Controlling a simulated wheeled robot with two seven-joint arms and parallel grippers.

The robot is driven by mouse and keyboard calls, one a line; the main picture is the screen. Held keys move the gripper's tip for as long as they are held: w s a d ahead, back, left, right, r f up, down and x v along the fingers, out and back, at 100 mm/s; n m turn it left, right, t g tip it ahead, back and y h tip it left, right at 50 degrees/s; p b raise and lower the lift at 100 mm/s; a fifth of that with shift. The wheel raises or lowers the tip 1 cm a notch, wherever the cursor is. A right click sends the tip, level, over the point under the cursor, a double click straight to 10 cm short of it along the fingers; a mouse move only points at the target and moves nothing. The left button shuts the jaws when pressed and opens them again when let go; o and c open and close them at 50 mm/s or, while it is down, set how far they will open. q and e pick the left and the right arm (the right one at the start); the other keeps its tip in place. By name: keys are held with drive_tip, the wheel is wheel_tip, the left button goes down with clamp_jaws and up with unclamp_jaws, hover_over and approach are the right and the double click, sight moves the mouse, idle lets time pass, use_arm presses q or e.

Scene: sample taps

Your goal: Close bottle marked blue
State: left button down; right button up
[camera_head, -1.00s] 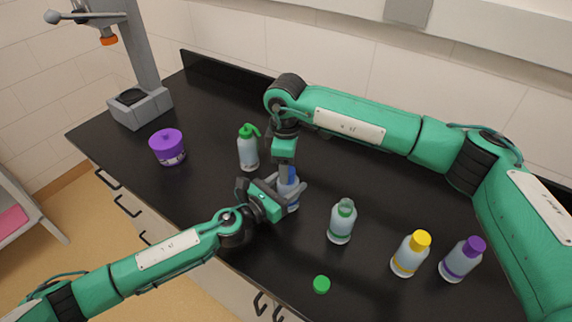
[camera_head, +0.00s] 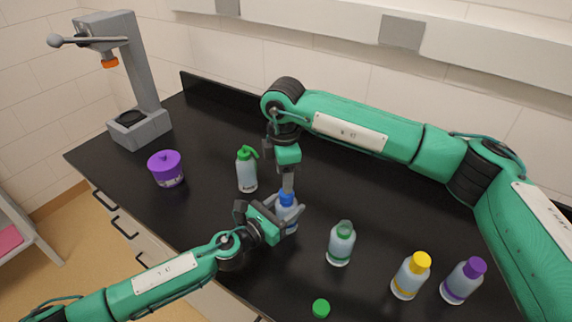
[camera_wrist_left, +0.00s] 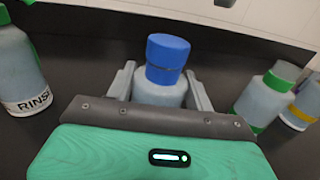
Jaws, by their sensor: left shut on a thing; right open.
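The bottle marked blue (camera_head: 288,219) stands on the black bench with its blue cap (camera_head: 287,198) on its neck; the cap also shows in the left wrist view (camera_wrist_left: 168,52), looking seated and upright. My left gripper (camera_head: 279,220) is shut around the bottle's body, with a finger on each side in the left wrist view (camera_wrist_left: 160,92).
A green-banded bottle (camera_head: 341,244) stands uncapped to the right, with a loose green cap (camera_head: 321,308) near the front edge. Yellow-capped (camera_head: 410,276) and purple-capped (camera_head: 462,281) bottles stand further right. A green-topped rinse bottle (camera_head: 246,172), purple jar (camera_head: 168,170) and grey press (camera_head: 140,125) are left.

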drive_tip(key=n, duration=0.6)
drive_tip(key=shift+r+n, duration=0.2)
drive_tip(key=shift+n, duration=0.1)
drive_tip(key=n, duration=0.6)
drive_tip(key=shift+r, duration=0.2)
drive_tip(key=n, duration=0.6)
drive_tip(key=shift+d+r+n, duration=0.1)
drive_tip(key=shift+r+n, duration=0.1)
drive_tip(key=shift+n, duration=0.1)
drive_tip(key=n, duration=0.4)
drive_tip(key=shift+r+n, duration=0.1)
drive_tip(key=shift+n, duration=0.2)
drive_tip(key=n, duration=0.3)
drive_tip(key=shift+r, duration=0.1)
drive_tip(key=n, duration=0.6)
drive_tip(key=shift+r, duration=0.15)
drive_tip(key=n, duration=0.5)
drive_tip(key=shift+r, duration=0.15)
drive_tip(key=n, duration=0.3)
drive_tip(key=shift+r, duration=0.1)
drive_tip(key=n, duration=0.6)
drive_tip(key=shift+d+r+n, duration=0.1)
drive_tip(key=shift+r+n, duration=0.05)
drive_tip(key=shift+n, duration=0.15)
drive_tip(key=n, duration=0.6)
drive_tip(key=shift+r, duration=0.2)
hover_over(286, 211)
drive_tip(key=w, duration=0.3)
drive_tip(key=shift+s+f, duration=0.1)
drive_tip(key=shift+f, duration=3.95)
